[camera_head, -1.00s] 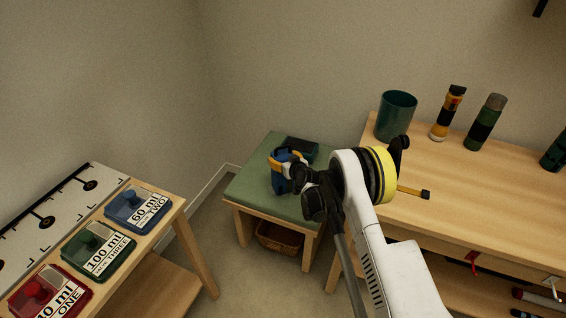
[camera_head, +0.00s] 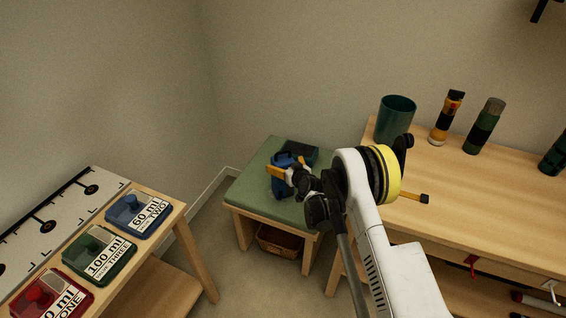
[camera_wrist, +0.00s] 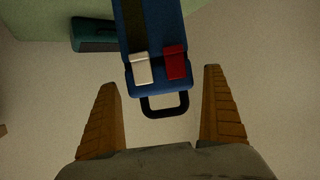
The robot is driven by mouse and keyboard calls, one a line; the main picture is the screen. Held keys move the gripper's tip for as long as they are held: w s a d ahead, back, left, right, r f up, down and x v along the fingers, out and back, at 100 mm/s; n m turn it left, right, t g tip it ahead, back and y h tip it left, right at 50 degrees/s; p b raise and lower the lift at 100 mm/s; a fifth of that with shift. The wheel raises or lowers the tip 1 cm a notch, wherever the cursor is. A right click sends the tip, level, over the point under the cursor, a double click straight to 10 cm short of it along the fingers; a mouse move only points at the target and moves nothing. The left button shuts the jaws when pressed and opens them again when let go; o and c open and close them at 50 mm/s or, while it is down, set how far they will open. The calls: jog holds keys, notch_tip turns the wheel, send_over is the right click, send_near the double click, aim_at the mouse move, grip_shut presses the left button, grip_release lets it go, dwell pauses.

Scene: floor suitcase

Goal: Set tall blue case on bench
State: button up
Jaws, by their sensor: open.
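The tall blue case (camera_head: 282,186) is on the green-cushioned bench (camera_head: 253,183), partly hidden behind my gripper. In the wrist view the case (camera_wrist: 150,76) has a dark strap, a white latch, a red latch and a black handle (camera_wrist: 165,106). My gripper (camera_head: 288,166) is open at the case. In the wrist view its two orange fingers (camera_wrist: 160,110) stand either side of the handle, with a gap on both sides. The case's underside is out of view.
A dark teal box (camera_head: 301,151) lies on the bench behind the case; it also shows in the wrist view (camera_wrist: 91,36). A basket (camera_head: 279,242) is under the bench. A wooden worktable (camera_head: 470,205) with a green cup (camera_head: 396,119) stands right, a stand with labelled boxes (camera_head: 138,213) left.

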jog(key=p+v, duration=0.3)
jog(key=v, duration=0.7)
jog(key=s+d+r+g+h, duration=0.1)
jog(key=d+r, duration=0.3)
jog(key=r, duration=1)
jog(key=s+d+r+m+g+h, duration=0.1)
jog(key=s+d+r, duration=0.2)
jog(key=s+r, duration=0.3)
jog(key=s+d+r+m, duration=0.1)
jog(key=s+d+r, duration=0.2)
jog(key=s+r, duration=0.3)
jog(key=s+d+r+m+g+h, duration=0.1)
jog(key=s+d, duration=0.2)
jog(key=s, duration=0.6)
jog(key=s+d+r+m+g+h, duration=0.1)
jog(key=s+d, duration=0.2)
jog(key=s, duration=0.6)
jog(key=s+d+r+m+g+h, duration=0.1)
jog(key=s+d, duration=0.2)
jog(key=s, duration=0.6)
jog(key=shift+d+h, duration=0.2)
jog(key=shift+h, duration=0.1)
